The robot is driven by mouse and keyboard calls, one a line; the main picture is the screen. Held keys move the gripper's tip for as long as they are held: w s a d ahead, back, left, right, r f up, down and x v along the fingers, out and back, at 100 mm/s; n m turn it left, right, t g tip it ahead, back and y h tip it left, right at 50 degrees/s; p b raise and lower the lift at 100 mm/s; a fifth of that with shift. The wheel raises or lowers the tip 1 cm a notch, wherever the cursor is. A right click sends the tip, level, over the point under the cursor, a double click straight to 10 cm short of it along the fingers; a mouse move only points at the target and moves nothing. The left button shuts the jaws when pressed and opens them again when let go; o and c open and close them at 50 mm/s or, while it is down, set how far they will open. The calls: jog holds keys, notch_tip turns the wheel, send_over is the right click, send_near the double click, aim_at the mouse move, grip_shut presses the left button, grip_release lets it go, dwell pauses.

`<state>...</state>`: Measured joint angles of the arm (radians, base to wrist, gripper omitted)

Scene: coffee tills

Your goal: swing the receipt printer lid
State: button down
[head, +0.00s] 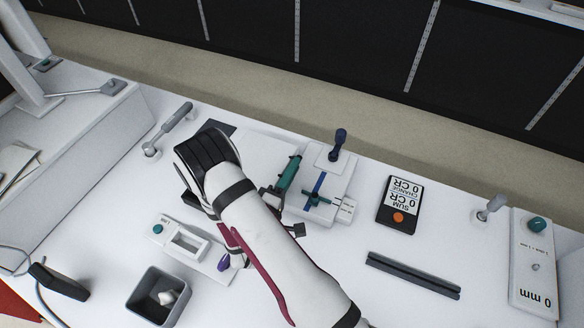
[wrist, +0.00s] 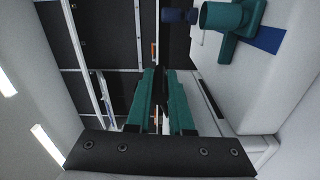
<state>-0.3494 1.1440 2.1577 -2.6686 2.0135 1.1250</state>
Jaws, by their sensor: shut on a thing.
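My gripper (head: 288,172) reaches in from the front with its teal fingers low over the middle of the white counter. In the wrist view my gripper (wrist: 161,72) has its fingers close together, with a narrow dark part between their tips. This seems to be part of the receipt printer lid, but it is mostly hidden by the fingers. A white unit (head: 331,182) with a blue strip and a teal knob (head: 317,198) is just right of the fingers. The knob also shows in the wrist view (wrist: 222,16). The lid's angle cannot be told.
A dark blue knob (head: 339,140) stands behind the white unit. A black card reader (head: 400,204), a dark rail (head: 412,275) and a white gauge block (head: 534,262) are to the right. A grey bin (head: 144,296) is at front left. Bare counter lies around the rail.

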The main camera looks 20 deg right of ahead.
jog(key=shift+f, duration=0.15)
jog(key=c, duration=0.8)
grip_release()
jog(key=v, duration=1.5)
jog(key=shift+s+a, duration=0.3)
